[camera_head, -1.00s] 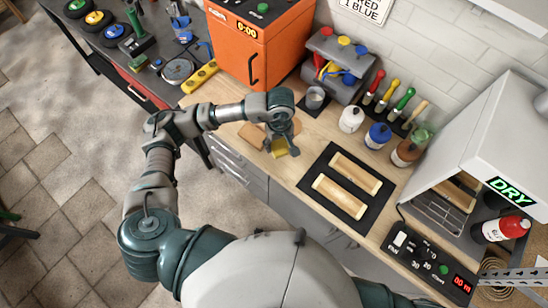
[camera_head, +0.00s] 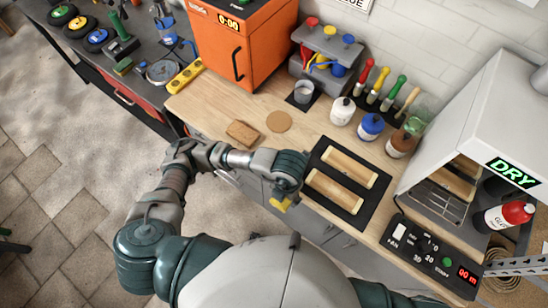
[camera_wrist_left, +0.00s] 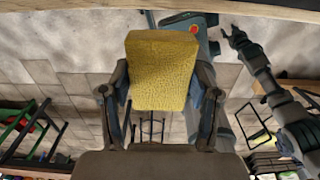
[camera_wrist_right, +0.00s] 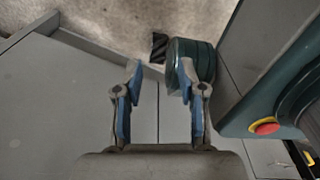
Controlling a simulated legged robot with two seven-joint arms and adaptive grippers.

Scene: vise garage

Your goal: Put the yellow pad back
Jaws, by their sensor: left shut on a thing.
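The yellow pad (camera_wrist_left: 162,70) is held between the two fingers of my left gripper (camera_wrist_left: 164,85), filling the gap in the left wrist view. In the head view the pad (camera_head: 280,204) shows as a small yellow piece below my left gripper (camera_head: 286,192), by the front edge of the counter, in front of the black mat. Floor shows behind the pad in the left wrist view. My right gripper (camera_wrist_right: 160,92) is open and empty in the right wrist view, with grey panels below it; it does not show in the head view.
On the wooden counter lie a tan block (camera_head: 242,132) and a round cork disc (camera_head: 279,121). The black mat (camera_head: 322,207) carries two wooden pieces. Bottles (camera_head: 371,127), the orange cabinet (camera_head: 240,45) and the dryer (camera_head: 480,130) stand behind and right. Counter space around the disc is free.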

